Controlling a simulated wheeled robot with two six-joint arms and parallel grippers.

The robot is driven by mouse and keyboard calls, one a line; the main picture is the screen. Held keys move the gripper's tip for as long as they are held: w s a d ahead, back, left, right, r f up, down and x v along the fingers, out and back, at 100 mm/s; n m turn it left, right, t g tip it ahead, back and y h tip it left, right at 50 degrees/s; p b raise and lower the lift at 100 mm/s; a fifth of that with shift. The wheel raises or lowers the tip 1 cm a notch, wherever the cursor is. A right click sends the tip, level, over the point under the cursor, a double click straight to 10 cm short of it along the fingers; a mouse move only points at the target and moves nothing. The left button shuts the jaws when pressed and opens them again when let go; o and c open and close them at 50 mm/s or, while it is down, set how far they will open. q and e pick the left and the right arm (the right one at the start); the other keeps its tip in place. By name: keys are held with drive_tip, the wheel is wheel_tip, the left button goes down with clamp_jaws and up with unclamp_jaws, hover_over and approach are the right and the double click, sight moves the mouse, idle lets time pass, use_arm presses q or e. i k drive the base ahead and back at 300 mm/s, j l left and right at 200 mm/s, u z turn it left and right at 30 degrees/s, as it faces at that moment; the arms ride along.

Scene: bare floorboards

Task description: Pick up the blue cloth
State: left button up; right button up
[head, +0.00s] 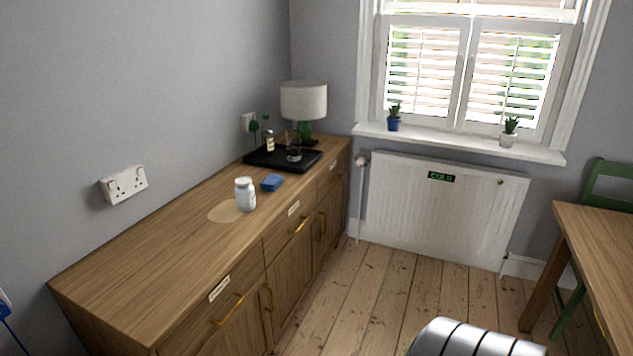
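A small folded blue cloth (272,183) lies on top of the wooden sideboard (150,265). It is just right of and behind a white-lidded jar (245,195), and in front of a black tray (262,160). Neither of my grippers shows in the head view, so I cannot see whether they are open or shut.
The tray holds a small bottle (269,142) and a glass (294,154); a lamp (303,102) stands at the sideboard's far end. A pale round patch (225,212) lies by the jar. A wooden table (605,240) and green chair (608,170) are at right.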

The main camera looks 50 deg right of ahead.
sight(272, 182)
drive_tip(key=z, duration=1.45)
